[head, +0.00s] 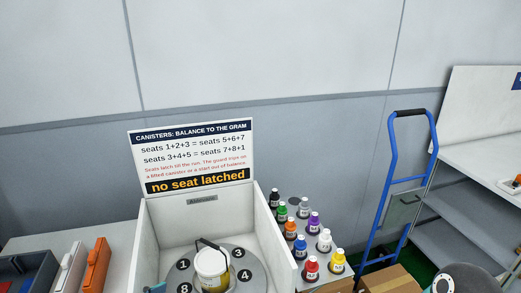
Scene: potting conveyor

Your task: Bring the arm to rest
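Neither gripper shows in the head view. A dark, rounded grey part at the bottom right corner looks like a link of my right arm, and its gripper is outside the picture. A white bin (272,232) holds a grey round plate (235,252) with numbered seats, of which 3, 4, 8 and another are readable. A white canister (211,264) with a yellow band and a dark handle stands upright on the plate. The sign (192,155) behind reads "no seat latched".
Several small bottles with coloured caps (314,221) stand in rows right of the bin. A blue hand truck (390,180) leans near a grey shelf (465,215) at the right. Orange (97,265) and white (70,268) cases and a dark tray (25,272) lie at the left.

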